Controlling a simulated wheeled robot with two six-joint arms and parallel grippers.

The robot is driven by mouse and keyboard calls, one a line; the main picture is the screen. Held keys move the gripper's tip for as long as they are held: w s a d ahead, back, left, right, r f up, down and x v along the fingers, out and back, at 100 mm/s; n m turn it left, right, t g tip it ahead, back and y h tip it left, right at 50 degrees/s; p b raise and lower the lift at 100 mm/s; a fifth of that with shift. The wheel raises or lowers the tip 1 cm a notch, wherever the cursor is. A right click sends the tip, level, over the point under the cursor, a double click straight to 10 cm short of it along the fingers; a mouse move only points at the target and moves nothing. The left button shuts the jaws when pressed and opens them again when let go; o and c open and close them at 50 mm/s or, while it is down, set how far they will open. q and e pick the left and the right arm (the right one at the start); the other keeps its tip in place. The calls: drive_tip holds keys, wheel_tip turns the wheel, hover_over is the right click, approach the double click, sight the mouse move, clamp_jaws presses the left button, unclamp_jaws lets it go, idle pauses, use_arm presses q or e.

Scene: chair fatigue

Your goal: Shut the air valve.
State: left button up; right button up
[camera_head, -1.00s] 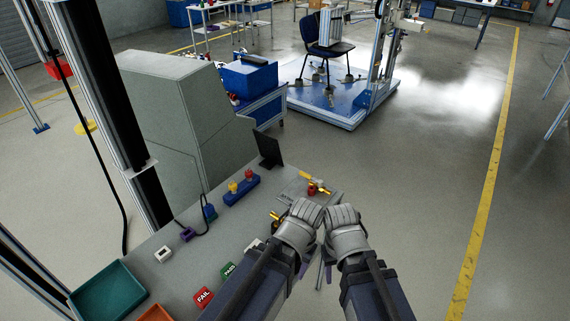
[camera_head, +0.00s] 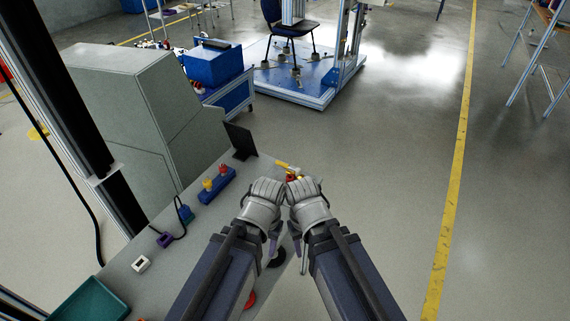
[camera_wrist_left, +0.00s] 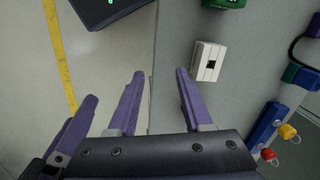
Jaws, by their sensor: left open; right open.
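The air valve (camera_head: 290,171) has a yellow lever and red and brass-coloured parts. It sits near the far right edge of the grey bench in the head view, partly hidden behind my wrists. My right gripper (camera_head: 301,254) points down at the bench's right edge, on the near side of the valve. My left gripper (camera_head: 272,246) is beside it, mostly hidden under its wrist. In the left wrist view the purple fingers of my left gripper (camera_wrist_left: 158,88) are apart with nothing between them. I cannot make out the valve in that view.
On the grey bench (camera_head: 205,240) are a blue button block (camera_head: 216,187), a white switch box (camera_head: 141,264), a purple clip (camera_head: 165,240), a green tray (camera_head: 90,302) and a dark panel (camera_head: 241,141). A grey cabinet (camera_head: 135,120) stands behind.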

use_arm(q)
drive_tip(key=shift+w, duration=0.15)
drive_tip(key=shift+c, duration=0.7)
drive_tip(key=shift+m+t+h, duration=0.5)
drive_tip(key=shift+t+h, duration=0.2)
drive_tip(key=w+d+r+p, duration=0.1)
drive_tip(key=w, duration=0.4)
drive_tip(key=w+d+r+p, duration=0.1)
drive_tip(key=w+d, duration=0.1)
drive_tip(key=w, duration=0.4)
drive_tip(key=w+d+r+p, duration=0.1)
drive_tip(key=w, duration=0.5)
drive_tip(key=shift+w+d+r, duration=0.1)
drive_tip(key=shift+d+r, duration=0.05)
drive_tip(key=shift+r, duration=0.05)
drive_tip(key=c, duration=0.6)
drive_tip(key=w+r+p, duration=0.1)
drive_tip(key=w, duration=0.6)
drive_tip(key=w+d+r+t+h+p, duration=0.1)
drive_tip(key=w+r, duration=0.1)
drive_tip(key=w, duration=0.5)
drive_tip(key=w+r+m+t+p, duration=0.1)
drive_tip(key=w, duration=0.7)
drive_tip(key=shift+d+r+h, duration=0.2)
drive_tip(key=shift+d+h, duration=0.15)
drive_tip(key=shift+h, duration=0.05)
clamp_jaws()
